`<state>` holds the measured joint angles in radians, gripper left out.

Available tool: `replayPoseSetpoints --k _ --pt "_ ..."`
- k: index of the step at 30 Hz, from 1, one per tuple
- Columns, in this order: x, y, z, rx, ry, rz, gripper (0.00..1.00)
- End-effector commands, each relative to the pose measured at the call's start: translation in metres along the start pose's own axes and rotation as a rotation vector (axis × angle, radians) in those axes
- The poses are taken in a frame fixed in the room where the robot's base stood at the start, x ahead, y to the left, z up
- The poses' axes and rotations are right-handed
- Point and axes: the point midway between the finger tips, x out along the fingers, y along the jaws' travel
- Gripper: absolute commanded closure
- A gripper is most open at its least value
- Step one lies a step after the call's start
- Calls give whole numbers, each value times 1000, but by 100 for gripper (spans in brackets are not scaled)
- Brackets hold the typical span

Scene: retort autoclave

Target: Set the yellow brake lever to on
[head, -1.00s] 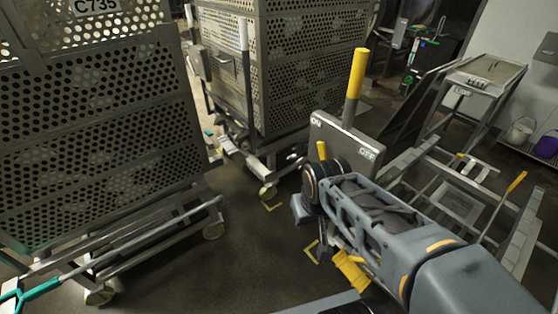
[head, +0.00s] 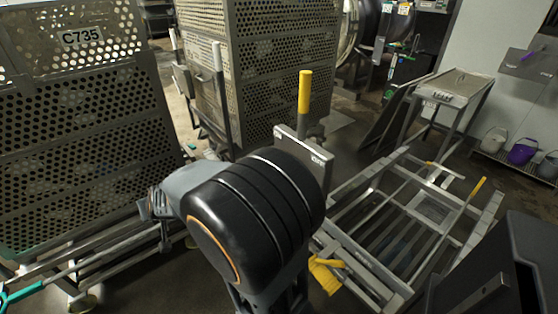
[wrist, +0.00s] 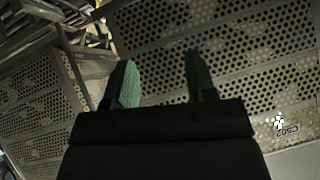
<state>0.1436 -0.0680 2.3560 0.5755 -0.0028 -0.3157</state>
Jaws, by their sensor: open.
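The yellow brake lever (head: 305,92) stands nearly upright in the head view, behind my arm's large black joint. It rises from a grey ON/OFF plate (head: 316,150). My arm covers the plate's lower left part, and I cannot make out which label the lever is set to. My gripper (wrist: 163,85) shows two green fingers spread apart in the wrist view, with nothing between them. It faces a perforated metal wall, and the lever is not visible there.
A perforated cage marked C735 (head: 85,110) stands on a cart at the left. Another perforated cage (head: 265,75) is behind the lever. A low metal rail frame (head: 385,215) fills the right floor, with a small yellow lever (head: 478,187). Buckets (head: 522,152) stand far right.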

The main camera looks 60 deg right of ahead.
Motion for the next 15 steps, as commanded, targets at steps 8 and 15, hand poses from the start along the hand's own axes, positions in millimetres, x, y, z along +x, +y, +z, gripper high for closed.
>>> replayPoseSetpoints --k 8,15 --pt "32 159 -48 203 382 696 49" --pt "-13 247 -10 167 409 1314 49"
